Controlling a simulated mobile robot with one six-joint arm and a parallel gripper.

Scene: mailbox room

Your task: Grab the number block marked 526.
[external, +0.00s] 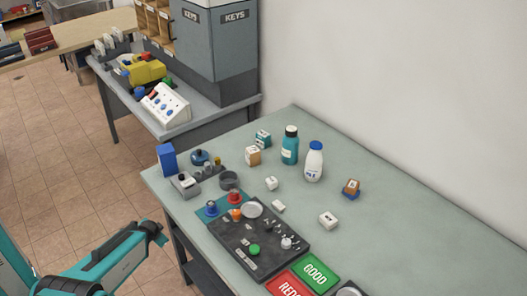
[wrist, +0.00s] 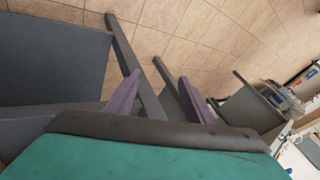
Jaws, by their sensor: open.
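Several small blocks sit on the grey-green table (external: 400,230). They include a white block (external: 328,220), a smaller white block (external: 271,183), a white piece (external: 278,206), a wood-and-white block (external: 253,155), a teal block (external: 263,138) and an orange-brown block (external: 351,187) on a blue and white base. Their markings are too small to read, so I cannot tell which is 526. My gripper (external: 157,233) is off the table's left edge, apart from all blocks. In the wrist view, my gripper (wrist: 158,98) is open and empty, with floor and table legs beyond it.
A dark board (external: 258,243) with knobs lies near the table's front. A teal bottle (external: 290,146) and a white bottle (external: 313,162) stand at the back. A blue box (external: 167,160) stands at the left corner. The table's right side is mostly clear.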

